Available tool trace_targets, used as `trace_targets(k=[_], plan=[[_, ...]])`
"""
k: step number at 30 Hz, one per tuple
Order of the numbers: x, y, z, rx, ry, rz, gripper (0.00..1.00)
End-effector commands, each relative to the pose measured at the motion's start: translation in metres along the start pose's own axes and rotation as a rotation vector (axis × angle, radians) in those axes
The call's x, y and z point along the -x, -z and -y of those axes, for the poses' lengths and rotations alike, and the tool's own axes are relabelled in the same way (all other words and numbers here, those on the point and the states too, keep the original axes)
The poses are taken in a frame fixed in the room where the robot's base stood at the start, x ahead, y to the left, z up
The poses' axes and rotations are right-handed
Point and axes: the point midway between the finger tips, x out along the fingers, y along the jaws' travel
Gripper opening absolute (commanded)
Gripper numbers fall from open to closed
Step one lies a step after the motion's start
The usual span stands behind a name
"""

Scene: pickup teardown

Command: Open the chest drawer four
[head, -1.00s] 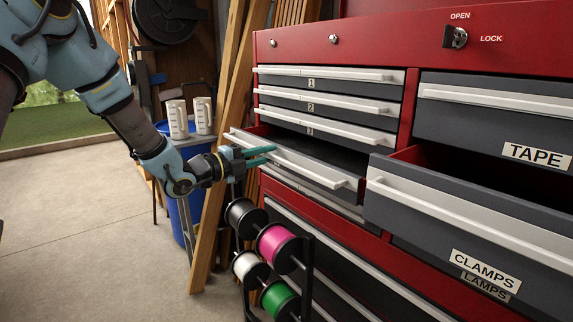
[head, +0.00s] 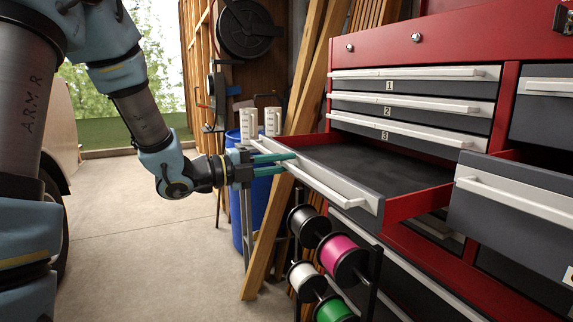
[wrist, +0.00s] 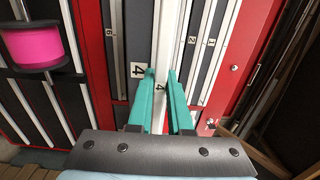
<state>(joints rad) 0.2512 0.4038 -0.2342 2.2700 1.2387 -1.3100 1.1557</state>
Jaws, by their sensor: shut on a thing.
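Drawer four (head: 368,198) of the red chest stands well pulled out, and its dark inside looks empty where I see it. Its long white handle (head: 320,186) runs along the front. In the wrist view, the fingers (wrist: 161,76) lie on both sides of the white handle strip (wrist: 168,30). A label reading 4 (wrist: 138,70) shows beside them. The fingertips partly hide the handle there.
Shut drawers 1 (head: 425,72), 2 (head: 410,103) and 3 (head: 410,135) are above. Another grey drawer (head: 515,210) stands open at the right. A rack with several spools, one pink (head: 343,258), stands below drawer four. Wooden planks (head: 290,160) lean behind; the floor (head: 150,240) at left is clear.

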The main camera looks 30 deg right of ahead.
Motion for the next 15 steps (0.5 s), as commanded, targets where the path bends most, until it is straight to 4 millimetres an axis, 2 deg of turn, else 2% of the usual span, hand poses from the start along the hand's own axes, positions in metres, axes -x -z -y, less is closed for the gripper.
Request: trace_targets(k=[2,3,10,11,15], plan=[[-0.0002,0.0004,-0.0010,0.001,-0.002,-0.001,0.00],[-0.0002,0.0004,-0.0010,0.001,-0.002,-0.001,0.18],[-0.0004,0.0002,-0.0005,0.001,0.000,-0.001,0.44],[-0.0004,0.0002,-0.0004,0.000,0.000,0.000,0.47],[-0.0005,0.0001,-0.0002,0.000,0.000,0.000,0.47]])
